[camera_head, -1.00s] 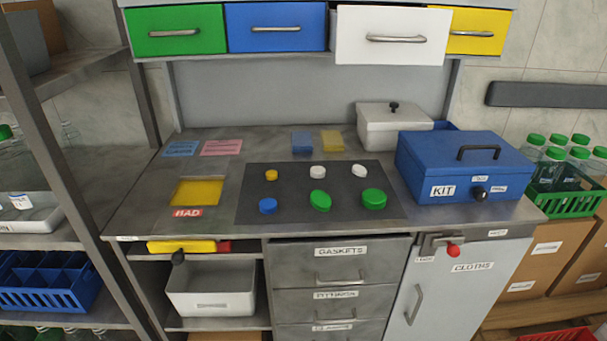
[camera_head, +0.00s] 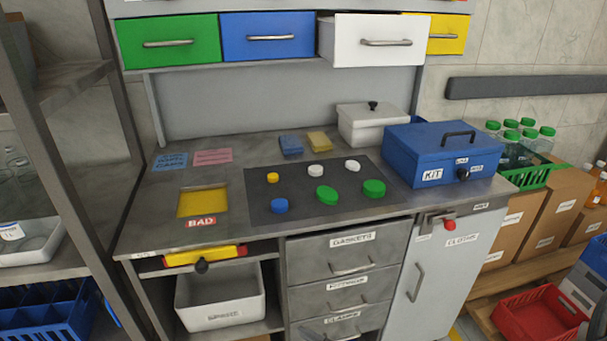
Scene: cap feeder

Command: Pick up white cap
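Two white caps lie on the dark mat (camera_head: 300,206) on the grey workbench. One white cap (camera_head: 315,170) is in the back row at the middle. The other white cap (camera_head: 352,166) is in the back row at the right. A small yellow cap (camera_head: 273,178) is at the back left of the mat. A blue cap (camera_head: 280,206) and two green caps, one in the middle (camera_head: 327,194) and one at the right (camera_head: 374,188), form the front row. Neither of my grippers shows in the head view.
A blue KIT box (camera_head: 420,170) and a white lidded box (camera_head: 350,128) stand right of and behind the mat. A yellow square marked BAD (camera_head: 202,201) is at the left. The white drawer (camera_head: 372,40) above protrudes.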

